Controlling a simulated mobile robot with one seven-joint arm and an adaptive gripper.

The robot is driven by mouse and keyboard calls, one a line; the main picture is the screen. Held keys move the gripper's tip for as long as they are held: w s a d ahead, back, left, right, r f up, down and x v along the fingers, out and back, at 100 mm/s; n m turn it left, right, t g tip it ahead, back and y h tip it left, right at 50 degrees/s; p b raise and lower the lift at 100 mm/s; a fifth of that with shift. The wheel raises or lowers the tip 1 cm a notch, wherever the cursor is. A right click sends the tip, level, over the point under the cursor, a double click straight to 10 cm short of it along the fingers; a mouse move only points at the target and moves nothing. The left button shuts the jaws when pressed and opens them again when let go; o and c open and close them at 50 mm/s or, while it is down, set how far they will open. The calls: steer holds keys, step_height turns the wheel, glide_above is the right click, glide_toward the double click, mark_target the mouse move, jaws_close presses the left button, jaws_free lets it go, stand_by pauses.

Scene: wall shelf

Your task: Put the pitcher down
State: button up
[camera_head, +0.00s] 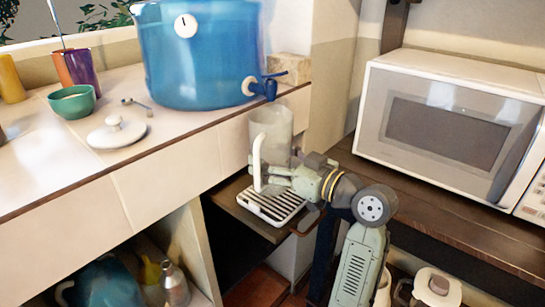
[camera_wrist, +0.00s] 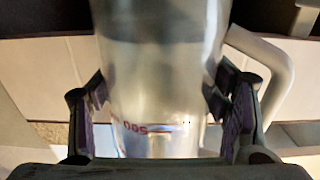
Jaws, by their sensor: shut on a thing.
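A clear pitcher (camera_head: 272,128) with a white handle is upright in the head view, in front of the counter edge and below the tap of the blue dispenser. My gripper (camera_head: 270,174) is shut on its lower part. In the wrist view the pitcher (camera_wrist: 160,70) fills the space between the two fingers (camera_wrist: 160,105), with its handle at the right and red markings low on its wall. A slatted white drip tray (camera_head: 280,207) lies on a dark ledge just below the pitcher. The arm partly hides the pitcher's base, so I cannot tell whether it touches the tray.
The blue dispenser (camera_head: 200,55) stands on the tiled counter, with its tap (camera_head: 266,86) near the pitcher's top. A white lid (camera_head: 116,132), a green bowl (camera_head: 73,101) and cups are at the left. A microwave (camera_head: 440,130) sits on the dark shelf (camera_head: 440,215) at the right.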

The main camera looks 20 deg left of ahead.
steer(key=o, duration=1.5)
steer(key=b+v, duration=0.2)
steer(key=v, duration=1)
steer(key=shift+r+b, duration=0.2)
steer(key=shift+b, duration=0.1)
steer(key=shift+d, duration=0.1)
